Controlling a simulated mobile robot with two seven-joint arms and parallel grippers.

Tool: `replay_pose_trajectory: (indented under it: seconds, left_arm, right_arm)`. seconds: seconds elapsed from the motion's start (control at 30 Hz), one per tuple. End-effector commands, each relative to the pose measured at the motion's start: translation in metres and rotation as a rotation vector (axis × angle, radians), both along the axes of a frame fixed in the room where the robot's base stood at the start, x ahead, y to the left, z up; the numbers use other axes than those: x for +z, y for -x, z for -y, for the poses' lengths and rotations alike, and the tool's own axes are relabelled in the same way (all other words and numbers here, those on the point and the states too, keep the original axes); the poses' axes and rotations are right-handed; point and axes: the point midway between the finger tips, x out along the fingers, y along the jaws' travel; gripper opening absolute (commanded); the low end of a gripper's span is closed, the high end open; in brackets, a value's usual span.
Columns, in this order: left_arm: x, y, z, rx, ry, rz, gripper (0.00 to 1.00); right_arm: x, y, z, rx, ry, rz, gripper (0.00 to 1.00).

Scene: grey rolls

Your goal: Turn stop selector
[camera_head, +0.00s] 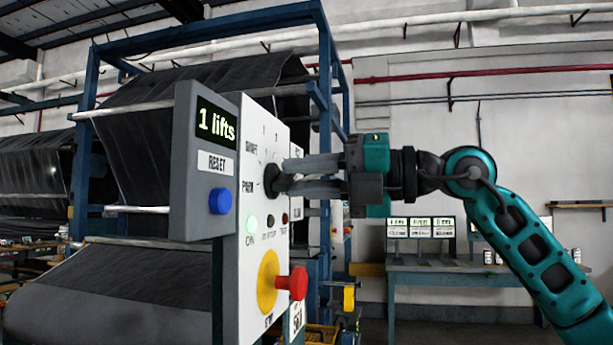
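The white control panel (254,215) stands upright left of centre, seen at a steep angle. A black selector knob (271,181) sits on its face, with marks and small lettering around it. My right gripper (285,176) reaches in from the right, with its two grey fingers at the knob, one above the other. The fingers are apart and the knob lies at their tips; whether they press on it is too small to tell. My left gripper is not in view.
A red button on a yellow base (268,282) juts from the panel's lower part. A grey box (203,165) reading "1 lifts" has a blue RESET button (220,201). Large grey rolls in a blue frame stand behind. A table with small displays (460,268) stands at right.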

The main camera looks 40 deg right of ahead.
Motion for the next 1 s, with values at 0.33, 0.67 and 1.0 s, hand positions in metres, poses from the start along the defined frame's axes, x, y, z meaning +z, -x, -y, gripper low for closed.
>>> replay_pose_trajectory:
  seconds: [0.33, 0.67, 1.0]
  left_arm:
    - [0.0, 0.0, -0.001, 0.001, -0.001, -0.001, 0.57]
    - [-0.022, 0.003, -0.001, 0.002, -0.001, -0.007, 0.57]
    - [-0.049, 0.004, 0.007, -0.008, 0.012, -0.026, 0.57]
  right_arm:
    - [0.0, 0.0, 0.0, 0.0, 0.0, 0.002, 0.38]
    - [-0.005, 0.029, 0.028, -0.009, 0.0, 0.0, 0.38]
    - [-0.004, 0.083, 0.072, -0.005, -0.001, 0.001, 0.38]
